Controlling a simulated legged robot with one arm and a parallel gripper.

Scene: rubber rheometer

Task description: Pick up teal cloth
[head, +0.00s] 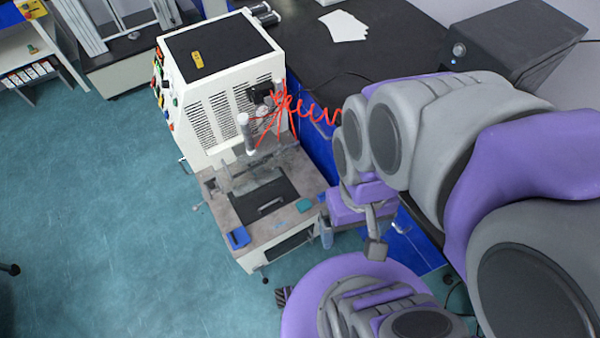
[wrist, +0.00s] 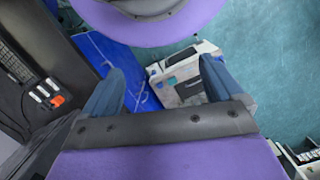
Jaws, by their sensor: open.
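The teal cloth (head: 304,205) is a small flat patch near the right front edge of the machine's worktable (head: 220,195). A small teal patch (wrist: 171,81), which looks like the cloth, also shows in the wrist view between the fingers. My gripper (head: 350,238) is open and empty, to the right of the worktable in the head view and apart from the cloth. In the wrist view my gripper's two fingers (wrist: 162,68) are spread wide, with the worktable seen far off between them.
A blue object (head: 238,238) lies at the worktable's left front corner. A black plate with a handle (head: 270,204) is in its middle. The white machine body (head: 225,105) with a red coiled cable (head: 305,105) rises behind.

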